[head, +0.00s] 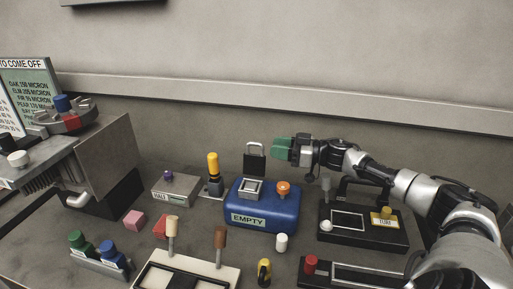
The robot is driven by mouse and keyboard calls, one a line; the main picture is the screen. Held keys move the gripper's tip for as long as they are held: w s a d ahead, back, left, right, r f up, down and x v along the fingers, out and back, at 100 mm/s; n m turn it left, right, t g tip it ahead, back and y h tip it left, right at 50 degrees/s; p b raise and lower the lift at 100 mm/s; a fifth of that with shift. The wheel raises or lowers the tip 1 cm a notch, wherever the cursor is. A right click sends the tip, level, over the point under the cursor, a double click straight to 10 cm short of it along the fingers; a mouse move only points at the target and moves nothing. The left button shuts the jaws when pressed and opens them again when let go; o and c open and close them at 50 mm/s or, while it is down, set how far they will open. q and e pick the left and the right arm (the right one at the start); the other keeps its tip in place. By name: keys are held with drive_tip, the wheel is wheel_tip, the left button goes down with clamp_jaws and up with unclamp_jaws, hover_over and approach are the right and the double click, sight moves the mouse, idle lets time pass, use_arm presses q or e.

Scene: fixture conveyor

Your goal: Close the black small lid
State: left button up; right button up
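The small black lid (255,165) stands upright at the back edge of the blue box (262,219), which is labelled EMPTY. It has a handle-like loop at its top. In front of it, a square light-framed opening (251,188) shows on the box top. My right gripper (281,148), with green fingertips, is just to the right of the lid, near its height, with its arm coming in from the right. I cannot tell whether it touches the lid or how far its fingers are apart. My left gripper is not in view.
An orange knob (283,188) sits on the blue box. A black box (364,238) with a yellow label stands at right under my arm. A grey HALT box (176,192) and a yellow-topped post (213,165) stand left. Blocks, pegs and a white cylinder (281,243) crowd the front.

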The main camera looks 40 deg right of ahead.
sight(256, 144)
drive_tip(key=p+x, duration=0.1)
drive_tip(key=x, duration=0.5)
drive_tip(key=shift+r+p, duration=0.1)
drive_tip(key=shift+p, duration=0.25)
drive_tip(key=shift+w+a, duration=0.25)
drive_tip(key=shift+w, duration=0.1)
drive_tip(key=shift+c, duration=0.3)
clamp_jaws()
